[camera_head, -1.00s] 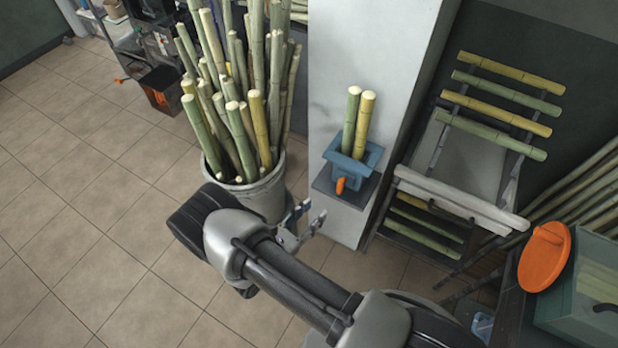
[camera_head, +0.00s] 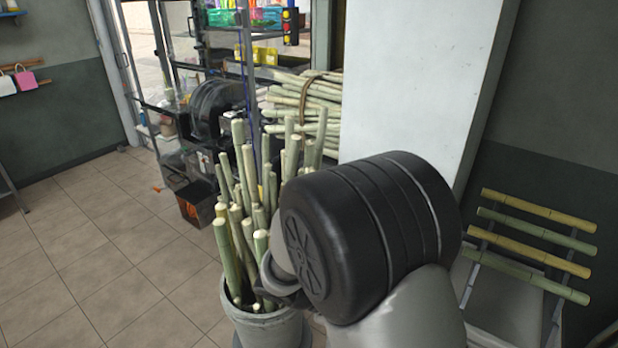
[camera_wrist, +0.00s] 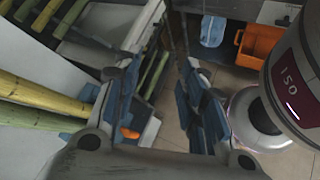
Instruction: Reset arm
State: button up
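My arm's dark joint and grey link fill the centre right of the head view, and my gripper is hidden there. In the wrist view my gripper (camera_wrist: 158,100) shows two dark fingers with blue pads, spread apart. No object is held between them. The blue press with upright canes is hidden in the head view; a small orange piece (camera_wrist: 129,133) shows beside the left finger in the wrist view, but I cannot tell whether it belongs to the press.
A grey bucket (camera_head: 265,328) full of upright canes stands left of my arm. A cane rack (camera_head: 530,235) stands at the right, by a white pillar (camera_head: 410,80). In the wrist view an orange container (camera_wrist: 262,45) lies beyond the gripper. Tiled floor (camera_head: 100,250) at the left is clear.

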jog(key=s+a+r+m+t+y, duration=0.1)
jog(key=s+r+m+t+y, duration=0.4)
jog(key=s+r+m+y, duration=0.6)
jog(key=s+r, duration=0.3)
jog(key=shift+s+r+m, duration=0.25)
jog(key=shift+s+m, duration=0.05)
jog(key=shift+s, duration=0.05)
jog(key=shift+a, duration=0.15)
jog(key=shift+c, duration=0.6)
